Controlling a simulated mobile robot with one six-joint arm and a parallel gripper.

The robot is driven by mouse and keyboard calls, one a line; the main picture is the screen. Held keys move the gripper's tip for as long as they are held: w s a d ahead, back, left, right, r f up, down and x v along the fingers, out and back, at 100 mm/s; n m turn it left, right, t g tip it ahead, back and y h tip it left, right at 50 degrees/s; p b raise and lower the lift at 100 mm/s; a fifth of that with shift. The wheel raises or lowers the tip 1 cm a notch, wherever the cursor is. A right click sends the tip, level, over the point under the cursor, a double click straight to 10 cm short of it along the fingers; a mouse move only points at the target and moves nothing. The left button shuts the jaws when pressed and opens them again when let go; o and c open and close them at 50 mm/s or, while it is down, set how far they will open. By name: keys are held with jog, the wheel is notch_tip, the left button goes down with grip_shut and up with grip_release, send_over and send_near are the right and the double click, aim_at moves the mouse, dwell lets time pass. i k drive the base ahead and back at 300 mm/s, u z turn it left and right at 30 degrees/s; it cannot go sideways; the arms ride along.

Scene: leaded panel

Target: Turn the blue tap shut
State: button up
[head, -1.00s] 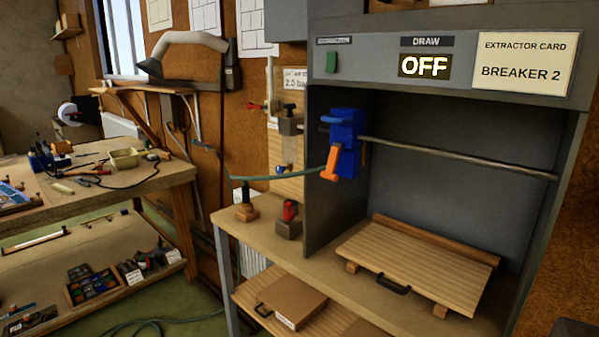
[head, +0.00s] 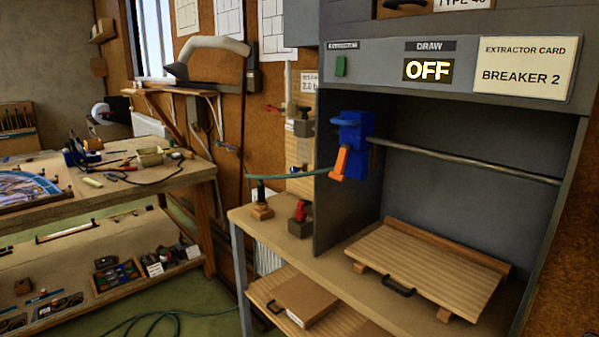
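A blue block-shaped fitting (head: 362,148) sits at the front left edge of the grey hood, with a flat blue handle on top and an orange lever (head: 341,162) hanging tilted at its front. A teal hose (head: 290,176) runs from the left to this fitting. I cannot tell for sure which blue part is the tap. My gripper is not in view.
The hood (head: 345,212) stands on a wooden bench (head: 275,225), with a slatted board (head: 430,262) inside. A red-topped item (head: 299,214) and a small dark stand (head: 261,205) are at the bench's left. Another workbench (head: 110,200) is at left. A hose (head: 150,318) lies on the green floor.

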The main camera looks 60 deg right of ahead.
aim_at(293, 170)
jog(key=u, duration=0.1)
jog(key=i, duration=0.95)
jog(key=z, duration=0.1)
